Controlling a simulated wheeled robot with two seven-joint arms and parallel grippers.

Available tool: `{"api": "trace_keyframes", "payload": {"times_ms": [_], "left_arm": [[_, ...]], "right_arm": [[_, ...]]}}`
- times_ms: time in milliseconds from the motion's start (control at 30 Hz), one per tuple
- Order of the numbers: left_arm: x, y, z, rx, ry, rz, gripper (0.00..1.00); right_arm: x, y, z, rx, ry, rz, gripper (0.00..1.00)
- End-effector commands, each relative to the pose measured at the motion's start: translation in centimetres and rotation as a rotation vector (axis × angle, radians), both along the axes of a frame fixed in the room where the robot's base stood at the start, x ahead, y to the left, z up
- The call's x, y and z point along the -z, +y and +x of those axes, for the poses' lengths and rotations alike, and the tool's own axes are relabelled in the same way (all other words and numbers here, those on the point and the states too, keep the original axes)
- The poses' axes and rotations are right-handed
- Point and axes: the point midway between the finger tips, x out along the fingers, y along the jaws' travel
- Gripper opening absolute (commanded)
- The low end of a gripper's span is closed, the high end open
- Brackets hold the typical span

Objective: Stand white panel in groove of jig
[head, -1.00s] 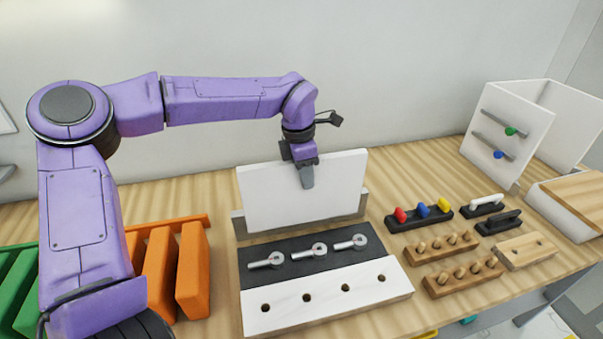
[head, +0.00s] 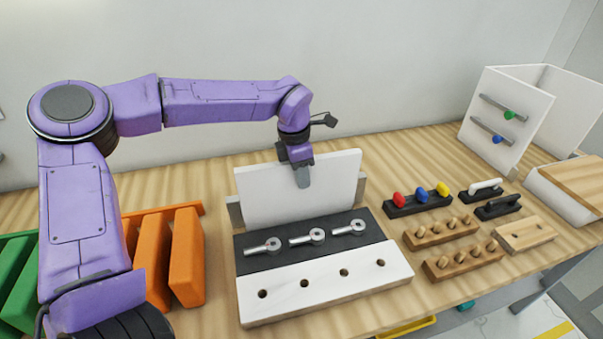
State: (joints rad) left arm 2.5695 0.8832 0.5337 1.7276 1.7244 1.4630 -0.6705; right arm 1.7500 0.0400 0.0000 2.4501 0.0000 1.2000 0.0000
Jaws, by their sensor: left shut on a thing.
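The white panel (head: 265,194) stands upright at the back of the jig, between two grey side pieces. The jig (head: 325,290) has a black strip with several metal clamps and a white front strip with holes. The panel's lower edge is hidden behind the black strip, so I cannot tell how deep it sits in the groove. My left gripper (head: 302,176) is shut on the panel's top edge near its middle, with one finger showing on the front face. My right gripper is out of view.
Orange panels (head: 187,258) and green panels (head: 22,285) stand in racks at the left. A holder with coloured knobs (head: 418,199), wooden peg blocks (head: 463,260) and dark handle holders (head: 498,207) lie to the right. A white open cabinet (head: 505,125) stands at the back right.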

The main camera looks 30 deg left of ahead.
Motion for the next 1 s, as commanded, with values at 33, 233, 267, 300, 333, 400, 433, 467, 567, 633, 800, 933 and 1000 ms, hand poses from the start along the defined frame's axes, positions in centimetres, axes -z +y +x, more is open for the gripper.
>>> {"api": "trace_keyframes", "payload": {"times_ms": [33,233,267,300,333,400,433,467,567,633,800,933,1000], "left_arm": [[-0.1,0.0,0.1,0.000,-0.004,0.000,0.00],[-0.1,0.0,0.0,0.000,-0.004,0.000,0.32],[-0.1,0.0,0.0,0.000,-0.004,0.000,0.42],[-0.1,0.0,0.0,0.000,-0.002,-0.001,0.55],[-0.1,0.0,0.0,0.000,-0.002,-0.001,0.56],[-0.1,0.0,0.0,0.000,-0.002,-0.001,0.56],[-0.1,0.0,0.0,0.000,-0.002,-0.001,0.56],[-0.1,0.0,0.0,0.000,-0.001,0.000,0.56],[0.1,0.0,0.0,0.000,0.002,0.001,0.56],[-0.1,0.0,0.0,0.000,0.002,0.001,0.56],[-1.8,0.0,0.0,0.000,0.001,-0.001,0.56],[-3.1,0.0,0.0,0.000,0.001,-0.001,0.56],[-3.8,0.0,0.0,0.000,0.000,0.000,0.56]], "right_arm": [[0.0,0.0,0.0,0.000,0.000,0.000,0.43],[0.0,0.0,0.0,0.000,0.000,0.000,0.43],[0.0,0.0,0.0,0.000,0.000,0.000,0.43],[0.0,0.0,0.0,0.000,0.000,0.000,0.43],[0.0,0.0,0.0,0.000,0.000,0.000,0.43],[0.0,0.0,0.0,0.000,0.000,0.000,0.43],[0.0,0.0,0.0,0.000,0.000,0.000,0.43],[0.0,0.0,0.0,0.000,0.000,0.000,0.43],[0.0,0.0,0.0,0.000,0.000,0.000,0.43],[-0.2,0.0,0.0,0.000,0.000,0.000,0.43],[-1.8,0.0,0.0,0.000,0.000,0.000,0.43],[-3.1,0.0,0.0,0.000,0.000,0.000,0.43],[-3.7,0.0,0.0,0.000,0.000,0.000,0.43]]}}
